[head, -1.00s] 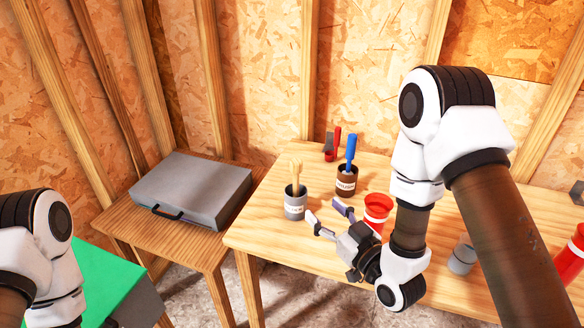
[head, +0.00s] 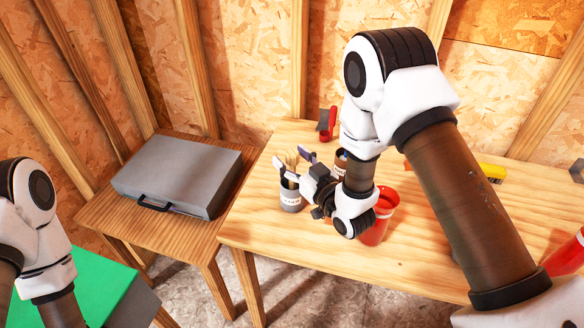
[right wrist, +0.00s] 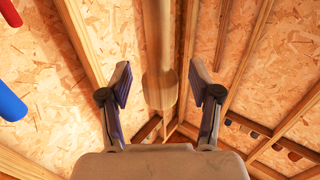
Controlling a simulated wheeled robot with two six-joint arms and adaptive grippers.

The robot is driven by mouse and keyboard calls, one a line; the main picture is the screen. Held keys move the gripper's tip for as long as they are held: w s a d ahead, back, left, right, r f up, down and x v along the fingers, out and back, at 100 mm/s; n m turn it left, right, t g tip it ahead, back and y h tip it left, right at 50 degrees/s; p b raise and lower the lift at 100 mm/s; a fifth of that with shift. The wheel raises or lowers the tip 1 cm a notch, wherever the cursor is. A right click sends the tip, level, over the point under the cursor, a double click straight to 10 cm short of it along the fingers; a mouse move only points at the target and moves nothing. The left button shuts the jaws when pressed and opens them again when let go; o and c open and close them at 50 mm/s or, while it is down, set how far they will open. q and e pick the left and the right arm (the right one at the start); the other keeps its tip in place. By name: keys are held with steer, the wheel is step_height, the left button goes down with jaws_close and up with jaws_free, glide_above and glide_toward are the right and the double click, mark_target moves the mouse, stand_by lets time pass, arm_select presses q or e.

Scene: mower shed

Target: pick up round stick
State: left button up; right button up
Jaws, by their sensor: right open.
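Light wooden sticks (head: 291,158) stand upright in a grey labelled cup (head: 291,201) near the left edge of the wooden table. My right gripper (head: 293,166) is open at the sticks, just above the cup, with one finger on each side. In the right wrist view, a wooden stick with a wider rounded end (right wrist: 160,88) shows between the open fingers (right wrist: 160,85), apart from both. I cannot tell which stick is the round one. My left arm shows at the left edge, but its gripper is out of view.
A brown cup (head: 341,161) stands close behind my right wrist, partly hidden. A red-handled tool (head: 328,122) lies at the back. A grey case (head: 178,175) lies on the lower side table.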

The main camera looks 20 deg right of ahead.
steer(key=shift+s+r, duration=0.1)
steer(key=shift+s, duration=0.05)
steer(key=shift+c, duration=1.3)
jaws_close()
